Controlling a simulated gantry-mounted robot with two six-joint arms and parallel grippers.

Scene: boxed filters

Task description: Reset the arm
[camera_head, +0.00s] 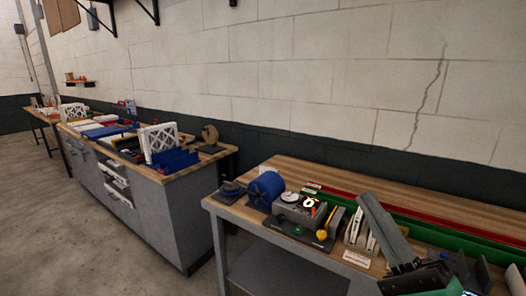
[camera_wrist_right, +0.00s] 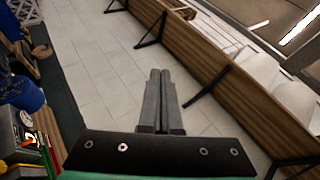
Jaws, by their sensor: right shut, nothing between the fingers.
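My right gripper (camera_head: 368,199) shows at the lower right of the head view, its long grey fingers angled up and to the left. In the right wrist view its two fingers (camera_wrist_right: 160,73) lie side by side, shut, with nothing between them. The fingers are in front of the near workbench (camera_head: 222,208) and its contents in the picture. They do not appear to touch anything, though their height above the bench is hard to tell. My left gripper is not in view.
A blue spool (camera_head: 265,189), a grey device (camera_head: 299,207) and white upright pieces (camera_head: 359,229) stand on the near bench. A second bench (camera_head: 176,180) with a blue bin (camera_head: 175,160) stands to the left. The wrist view shows wooden shelves (camera_wrist_right: 200,57) with black brackets.

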